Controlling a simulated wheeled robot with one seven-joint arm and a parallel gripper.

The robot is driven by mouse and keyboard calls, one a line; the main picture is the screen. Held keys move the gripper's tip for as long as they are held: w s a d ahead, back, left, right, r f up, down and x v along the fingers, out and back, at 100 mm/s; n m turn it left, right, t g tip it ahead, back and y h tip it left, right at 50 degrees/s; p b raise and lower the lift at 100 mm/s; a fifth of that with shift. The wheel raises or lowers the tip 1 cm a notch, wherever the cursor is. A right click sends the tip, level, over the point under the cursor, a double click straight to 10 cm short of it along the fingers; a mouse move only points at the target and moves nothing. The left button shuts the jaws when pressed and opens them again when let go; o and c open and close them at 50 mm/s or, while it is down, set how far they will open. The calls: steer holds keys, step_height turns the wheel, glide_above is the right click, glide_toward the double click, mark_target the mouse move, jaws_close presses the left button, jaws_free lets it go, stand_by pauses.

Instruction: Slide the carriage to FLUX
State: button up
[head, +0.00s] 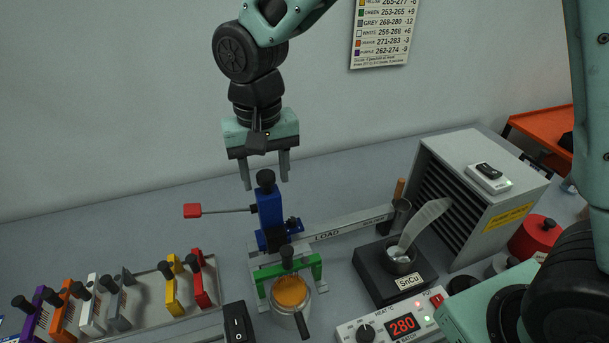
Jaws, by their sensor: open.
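The blue carriage (270,214) stands upright on the grey rail (345,222), by the word LOAD. My gripper (265,183) is open, fingers pointing down. A green clamp piece (287,268) with a black knob sits in front of the carriage.
A round pot with orange contents (291,291) stands in front. A black solder pot marked SnCu (397,276) and a grey vented box (478,190) stand right. Several coloured knobbed pieces line a rack (143,297) at left. A heat controller (391,327) shows 280.

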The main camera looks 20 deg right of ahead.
steer(key=shift+r+p, duration=2.05)
steer(key=shift+r, duration=0.8)
steer(key=s+d+f+n+b, duration=0.2)
steer(key=s+n, duration=0.2)
steer(key=s, duration=0.6)
steer(key=s+d+f+n+b, duration=0.2)
steer(key=s+d+n+b, duration=0.1)
steer(key=s, duration=0.7)
steer(key=shift+d+f+n+y, duration=0.3)
steer(key=shift+d+f+n, duration=0.05)
steer(key=shift+f+n, duration=0.05)
